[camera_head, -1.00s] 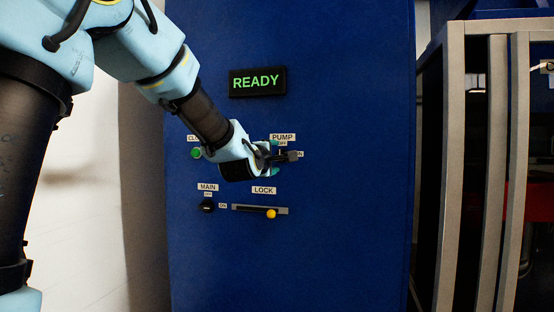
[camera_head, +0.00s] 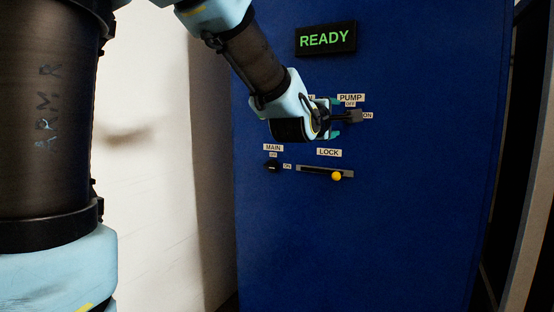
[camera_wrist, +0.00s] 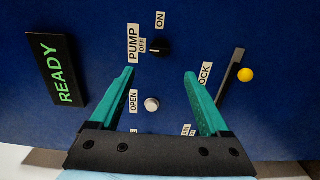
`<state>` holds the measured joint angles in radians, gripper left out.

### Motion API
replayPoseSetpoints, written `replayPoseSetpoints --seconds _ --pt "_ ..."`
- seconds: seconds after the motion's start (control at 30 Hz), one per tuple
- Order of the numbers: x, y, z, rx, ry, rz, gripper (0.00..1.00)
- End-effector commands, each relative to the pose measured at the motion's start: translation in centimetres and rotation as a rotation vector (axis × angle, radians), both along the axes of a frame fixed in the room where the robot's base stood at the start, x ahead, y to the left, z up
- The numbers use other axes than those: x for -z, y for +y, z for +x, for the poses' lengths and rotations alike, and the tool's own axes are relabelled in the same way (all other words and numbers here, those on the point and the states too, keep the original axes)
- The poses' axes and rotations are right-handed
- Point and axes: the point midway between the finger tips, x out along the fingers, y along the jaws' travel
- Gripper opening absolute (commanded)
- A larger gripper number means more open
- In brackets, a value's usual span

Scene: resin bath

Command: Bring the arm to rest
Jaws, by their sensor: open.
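My gripper (camera_head: 337,118) is in front of the blue panel (camera_head: 400,220), beside the PUMP knob (camera_head: 353,116). In the wrist view its two teal fingers (camera_wrist: 160,75) stand wide apart with nothing between their tips. The black PUMP knob (camera_wrist: 160,46) lies beyond the fingertips, between its OFF and ON labels; its exact setting is hard to tell. A pale round button (camera_wrist: 152,104) labelled OPEN shows between the fingers, on the panel behind them. My arm (camera_head: 255,60) reaches in from the upper left.
A lit READY display (camera_head: 326,39) is above the gripper. The black MAIN knob (camera_head: 272,166) and the LOCK slider with its yellow knob (camera_head: 337,176) are below it. A white wall (camera_head: 160,150) is at left. The lower panel is bare.

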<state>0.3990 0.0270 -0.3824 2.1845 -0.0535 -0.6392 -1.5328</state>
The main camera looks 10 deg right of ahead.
Motion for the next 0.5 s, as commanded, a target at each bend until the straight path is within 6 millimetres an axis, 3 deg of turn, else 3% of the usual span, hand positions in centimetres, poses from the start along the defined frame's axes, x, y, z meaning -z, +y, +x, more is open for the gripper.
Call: replayPoseSetpoints --seconds 0.13,0.23,0.37,0.5 --pt "1.7 1.3 0.8 -0.022 0.002 0.079 0.80" --pt "5.2 4.2 2.2 -0.058 0.010 0.248 0.80" --pt "11.8 10.4 3.4 -0.082 0.048 0.572 0.80" --pt "18.8 18.0 2.6 -0.032 0.127 0.916 0.80"
